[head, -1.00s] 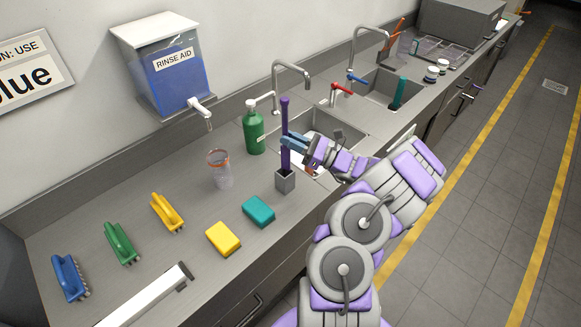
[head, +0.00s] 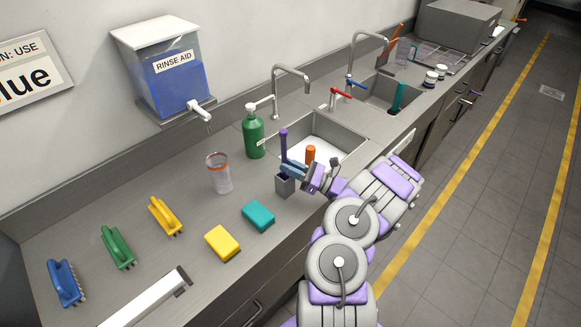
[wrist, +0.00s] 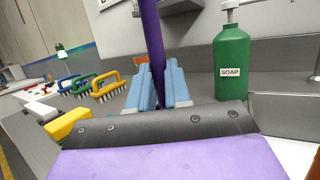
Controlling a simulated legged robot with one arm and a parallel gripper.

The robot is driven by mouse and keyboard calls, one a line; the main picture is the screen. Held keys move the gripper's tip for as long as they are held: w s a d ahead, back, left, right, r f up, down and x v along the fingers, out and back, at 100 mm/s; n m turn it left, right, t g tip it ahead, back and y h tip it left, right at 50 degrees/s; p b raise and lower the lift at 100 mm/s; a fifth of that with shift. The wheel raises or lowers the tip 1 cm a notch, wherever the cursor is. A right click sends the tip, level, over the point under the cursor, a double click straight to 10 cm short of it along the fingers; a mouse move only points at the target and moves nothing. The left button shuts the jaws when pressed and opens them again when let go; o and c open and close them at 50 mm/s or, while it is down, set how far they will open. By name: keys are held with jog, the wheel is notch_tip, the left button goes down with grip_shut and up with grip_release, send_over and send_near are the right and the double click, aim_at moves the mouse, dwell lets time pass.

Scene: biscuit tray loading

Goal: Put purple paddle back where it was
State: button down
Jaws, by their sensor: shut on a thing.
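The purple paddle (head: 284,145) stands nearly upright, its lower end hidden behind my gripper and the small grey square holder (head: 284,187) on the counter. My gripper (head: 291,169) is right above the holder's rim, with its blue fingers shut on the paddle. In the wrist view the paddle (wrist: 152,40) rises between the two light blue fingertips of my gripper (wrist: 158,85). How deep the paddle sits in the holder cannot be seen.
A green soap bottle (head: 253,135) and a clear cup with an orange rim (head: 219,174) stand close by on the left. The sink (head: 335,135) with an orange item (head: 310,153) lies behind. Teal (head: 258,215) and yellow (head: 222,243) sponges lie in front.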

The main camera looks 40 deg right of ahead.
jog(key=c, duration=1.3)
grip_release()
jog(key=shift+o, duration=0.2)
